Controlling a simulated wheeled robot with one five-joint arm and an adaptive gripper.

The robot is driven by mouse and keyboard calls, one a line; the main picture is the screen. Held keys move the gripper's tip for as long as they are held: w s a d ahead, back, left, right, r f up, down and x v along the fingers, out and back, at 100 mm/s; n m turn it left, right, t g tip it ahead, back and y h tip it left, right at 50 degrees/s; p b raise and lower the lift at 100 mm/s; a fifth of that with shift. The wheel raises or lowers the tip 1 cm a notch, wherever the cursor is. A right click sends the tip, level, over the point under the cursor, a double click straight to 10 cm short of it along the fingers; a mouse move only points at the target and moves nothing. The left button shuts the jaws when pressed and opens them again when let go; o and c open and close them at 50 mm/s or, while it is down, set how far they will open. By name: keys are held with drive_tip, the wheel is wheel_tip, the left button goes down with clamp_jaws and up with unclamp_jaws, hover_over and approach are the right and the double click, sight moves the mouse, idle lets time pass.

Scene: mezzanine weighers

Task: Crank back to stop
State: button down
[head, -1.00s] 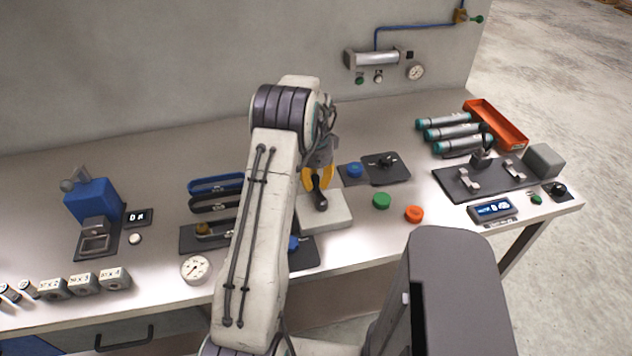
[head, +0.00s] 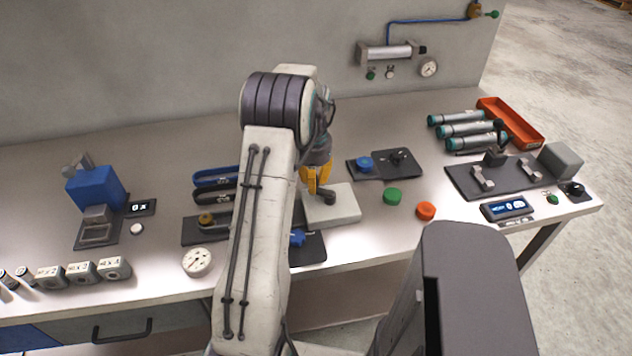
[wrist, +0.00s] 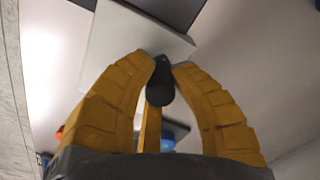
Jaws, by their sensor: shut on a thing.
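The crank is a short black arm with a black handle (head: 327,194) on a pale flat block (head: 345,212) near the middle of the bench. My gripper (head: 316,188) has yellow fingers pointing down over the block's left part, shut on the crank handle. In the wrist view the dark handle (wrist: 160,88) sits between the two fingertips (wrist: 162,64), with the pale block (wrist: 110,45) beyond. The fingers partly hide the crank, and I cannot make out a stop.
Behind the block is a dark plate with a blue knob (head: 365,164). Green (head: 392,196) and orange (head: 425,210) caps stand to its right. A black plate with a blue part (head: 297,238) lies close in front. My arm hides part of the left racks.

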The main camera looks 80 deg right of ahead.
drive_tip(key=a+n+b, duration=0.1)
drive_tip(key=n, duration=0.1)
drive_tip(key=a+n, duration=0.1)
drive_tip(key=n, duration=0.2)
drive_tip(key=shift+s+a+f+n+b, duration=0.1)
drive_tip(key=shift+a+f+n+b, duration=0.1)
drive_tip(key=shift+n+b, duration=0.15)
drive_tip(key=n, duration=0.1)
drive_tip(key=a+n, duration=0.1)
drive_tip(key=n, duration=0.1)
drive_tip(key=shift+s+a+b, duration=0.1)
drive_tip(key=shift+s+b, duration=0.15)
drive_tip(key=shift+b, duration=0.15)
drive_tip(key=shift+s+a+r+n, duration=0.1)
drive_tip(key=shift+s+a+n, duration=0.1)
drive_tip(key=shift+n, duration=0.5)
drive_tip(key=shift+s+a+n, duration=0.15)
drive_tip(key=shift+n, duration=0.5)
drive_tip(key=c, duration=1.1)
unclamp_jaws()
drive_tip(key=shift+o, duration=0.2)
drive_tip(key=shift+r, duration=0.1)
wheel_tip(320, 180, up, 12)
